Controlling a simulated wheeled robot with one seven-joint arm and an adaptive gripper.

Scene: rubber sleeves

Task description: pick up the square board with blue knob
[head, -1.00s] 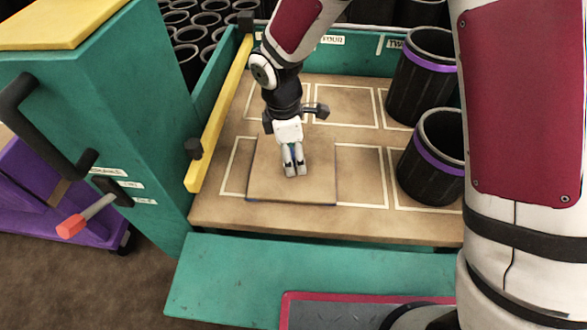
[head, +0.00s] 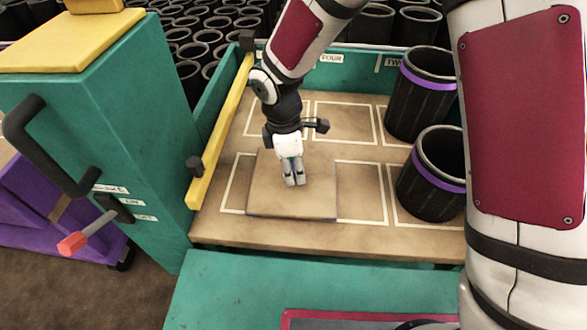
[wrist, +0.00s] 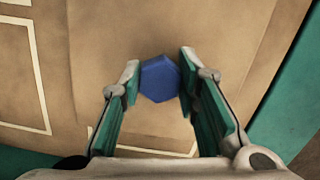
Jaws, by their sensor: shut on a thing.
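The square brown board (head: 265,198) is at the front left of the marked tabletop, its front edge thinly dark blue. The blue hexagonal knob (wrist: 160,78) stands at its middle in the wrist view, where the board (wrist: 225,55) also shows. My gripper (head: 293,184) points down over the board's middle. In the wrist view its fingers (wrist: 160,75) are shut on the knob, one on each side. The fingers hide most of the knob in the head view. I cannot tell whether the board rests on the tabletop or is slightly raised.
The brown tabletop (head: 215,228) has white outlined rectangles. Two black bins with purple bands, one behind (head: 420,105) and one nearer (head: 430,195), stand on the right. A yellow bar (head: 222,130) borders the left, beside a teal cabinet (head: 130,130). A teal panel (head: 240,290) lies in front.

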